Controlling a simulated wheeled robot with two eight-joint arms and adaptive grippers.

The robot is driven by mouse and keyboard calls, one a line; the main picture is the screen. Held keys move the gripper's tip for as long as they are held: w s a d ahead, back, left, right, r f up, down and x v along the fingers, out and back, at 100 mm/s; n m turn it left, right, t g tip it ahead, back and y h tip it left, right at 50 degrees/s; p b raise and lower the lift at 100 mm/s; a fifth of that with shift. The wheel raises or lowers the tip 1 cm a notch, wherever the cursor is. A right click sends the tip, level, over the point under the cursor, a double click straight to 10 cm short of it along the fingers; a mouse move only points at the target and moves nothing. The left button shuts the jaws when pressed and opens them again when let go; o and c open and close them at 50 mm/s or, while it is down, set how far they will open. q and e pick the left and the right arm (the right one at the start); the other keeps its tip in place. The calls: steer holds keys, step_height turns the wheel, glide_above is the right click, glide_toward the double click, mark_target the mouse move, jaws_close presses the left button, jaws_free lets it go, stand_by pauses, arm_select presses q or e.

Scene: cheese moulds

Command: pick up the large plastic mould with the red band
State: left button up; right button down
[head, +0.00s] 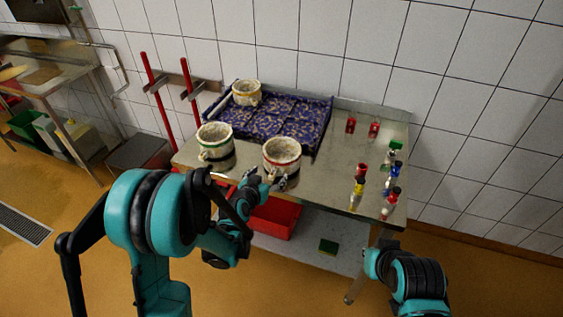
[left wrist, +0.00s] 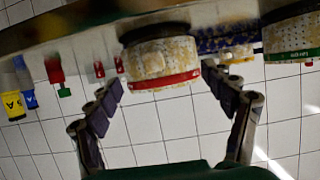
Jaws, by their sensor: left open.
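The mould with the red band (head: 281,158) is a pale, speckled tub standing upright on the steel table near its front edge. My left gripper (head: 271,184) is just in front of it, at the table's edge. In the left wrist view, which is upside down, the red-band mould (left wrist: 160,62) shows between and beyond the open fingers of my left gripper (left wrist: 163,85). I cannot tell whether the fingers touch it. Only part of my right arm shows at the lower right of the head view; its gripper is not seen.
A green-band mould (head: 214,148) stands to the left, and a yellowish-band mould (head: 247,92) sits at the back on a blue patterned tray (head: 290,118). Small coloured bottles (head: 357,193) and red items (head: 374,129) stand at the right. A red bin (head: 275,219) is below.

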mark_target(273, 172)
arm_select(q)
steer(key=b+x, duration=0.1)
steer(key=x, duration=0.4)
steer(key=shift+s+d+f+b, duration=0.15)
steer(key=shift+f+b, duration=0.05)
steer(key=shift+b, duration=0.15)
steer(key=shift+s+r, duration=0.1)
steer(key=shift+r, duration=0.05)
steer(key=shift+c, duration=0.9)
jaws_close()
